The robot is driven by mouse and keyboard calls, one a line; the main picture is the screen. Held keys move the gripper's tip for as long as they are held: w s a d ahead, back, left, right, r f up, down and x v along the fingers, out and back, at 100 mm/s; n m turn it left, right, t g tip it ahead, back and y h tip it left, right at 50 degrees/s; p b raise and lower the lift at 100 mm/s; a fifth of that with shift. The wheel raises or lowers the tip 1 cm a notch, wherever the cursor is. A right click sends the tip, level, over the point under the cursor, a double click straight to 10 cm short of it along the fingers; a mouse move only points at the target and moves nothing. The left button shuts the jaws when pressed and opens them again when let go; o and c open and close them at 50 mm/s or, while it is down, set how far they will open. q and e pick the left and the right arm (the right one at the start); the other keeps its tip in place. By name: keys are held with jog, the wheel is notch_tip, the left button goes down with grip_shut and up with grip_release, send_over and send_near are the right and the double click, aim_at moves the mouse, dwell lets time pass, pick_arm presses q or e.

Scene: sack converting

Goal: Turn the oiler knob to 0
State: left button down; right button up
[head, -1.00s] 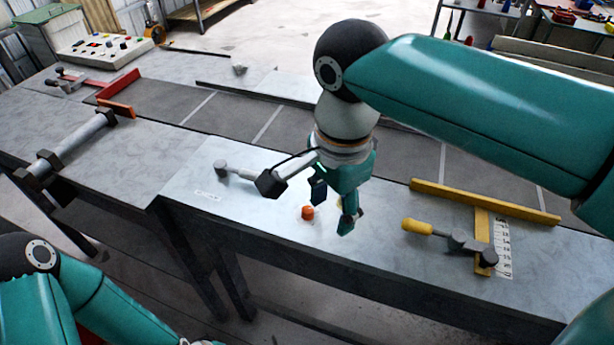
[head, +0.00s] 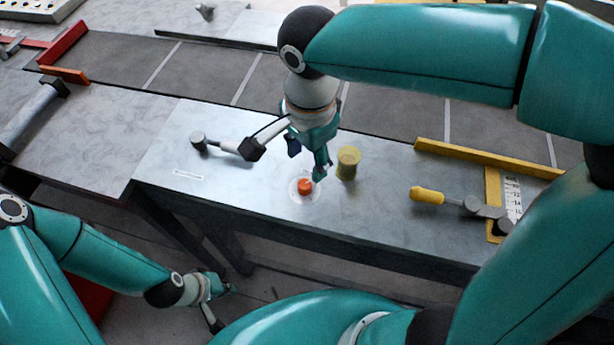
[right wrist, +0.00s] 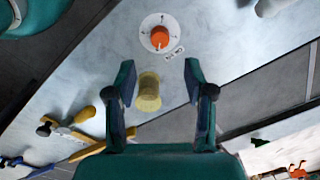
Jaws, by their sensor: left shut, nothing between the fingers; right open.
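The oiler knob (head: 305,187) is a small orange knob on a round white dial plate on the grey bench. It also shows in the right wrist view (right wrist: 160,36), where the dial has dark marks too small to read. My right gripper (head: 307,160) is open and empty, close to the knob on its far side in the head view. In the right wrist view the fingers (right wrist: 160,75) are apart, and the knob lies beyond their tips, untouched. My left gripper (head: 222,298) is shut and empty, low in front of the bench.
A yellow cylinder (head: 348,162) stands right of the knob, close to my right gripper. A yellow-handled tool (head: 428,195) and a yellow rail (head: 488,159) are further right. A grey-headed lever (head: 215,144) is at left. A dark conveyor (head: 205,70) runs behind.

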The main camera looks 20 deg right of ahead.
aim_at(307, 185)
notch_tip(307, 185, down, 8)
jog(key=shift+a+f, duration=0.1)
jog(key=shift+f, duration=0.1)
grip_shut()
jog(key=shift+d, duration=0.2)
jog(key=shift+a, duration=0.15)
